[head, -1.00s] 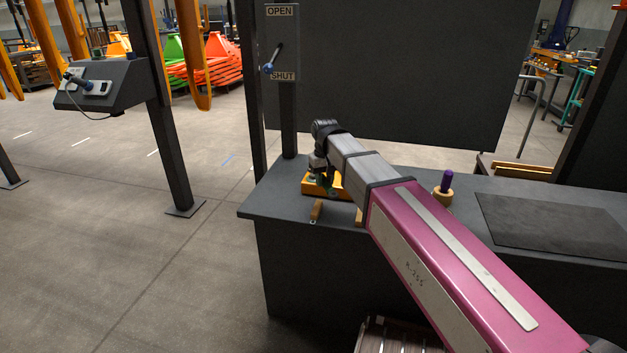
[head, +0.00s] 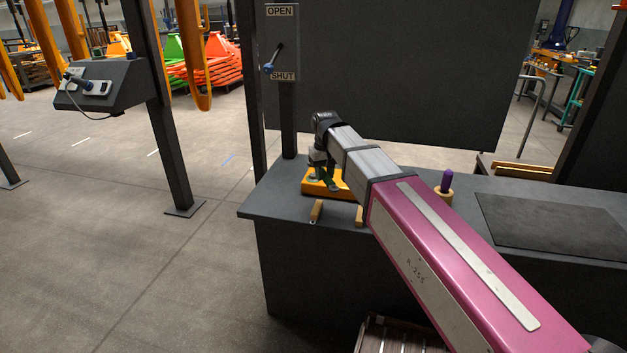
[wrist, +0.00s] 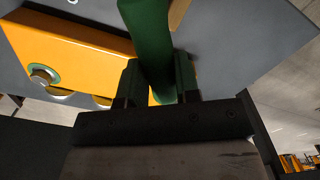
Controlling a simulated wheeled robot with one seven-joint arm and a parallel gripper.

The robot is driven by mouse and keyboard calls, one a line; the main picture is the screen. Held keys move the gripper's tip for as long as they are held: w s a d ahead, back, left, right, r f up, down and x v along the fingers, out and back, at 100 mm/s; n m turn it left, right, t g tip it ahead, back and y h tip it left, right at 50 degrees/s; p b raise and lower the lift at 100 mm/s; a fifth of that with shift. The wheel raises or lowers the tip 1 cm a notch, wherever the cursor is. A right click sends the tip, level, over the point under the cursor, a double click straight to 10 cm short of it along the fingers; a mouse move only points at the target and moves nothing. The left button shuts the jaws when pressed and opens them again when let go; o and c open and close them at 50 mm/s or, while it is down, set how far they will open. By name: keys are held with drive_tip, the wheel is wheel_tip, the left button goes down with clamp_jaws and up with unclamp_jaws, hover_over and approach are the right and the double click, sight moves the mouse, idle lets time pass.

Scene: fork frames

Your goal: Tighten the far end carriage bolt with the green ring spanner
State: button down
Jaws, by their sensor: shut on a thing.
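The green spanner (wrist: 150,40) is between the fingers of my gripper (wrist: 157,88), which is shut on its shaft in the wrist view. The spanner runs up out of the picture; I cannot tell where its ring end sits. An orange plate or block (wrist: 75,52) lies beside and behind the spanner. A silver bolt head (wrist: 43,75) with a green rim around it shows at its left, with more rounded metal beside it. In the head view my gripper (head: 325,180) is low over the orange block (head: 313,188) at the bench's far left; my wrist partly hides it.
The dark bench (head: 270,203) carries small wooden blocks (head: 317,211) in front of the orange block. A purple-topped peg (head: 447,181) stands to the right, near a dark mat (head: 550,222). A post with an OPEN/SHUT lever (head: 274,58) stands behind the bench.

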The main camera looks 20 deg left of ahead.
drive_tip(key=shift+r, duration=1.75)
drive_tip(key=shift+s+d+r, duration=0.75)
drive_tip(key=shift+s+d, duration=0.05)
drive_tip(key=shift+s, duration=0.2)
drive_tip(key=shift+s+d+r, duration=0.75)
drive_tip(key=shift+s, duration=0.2)
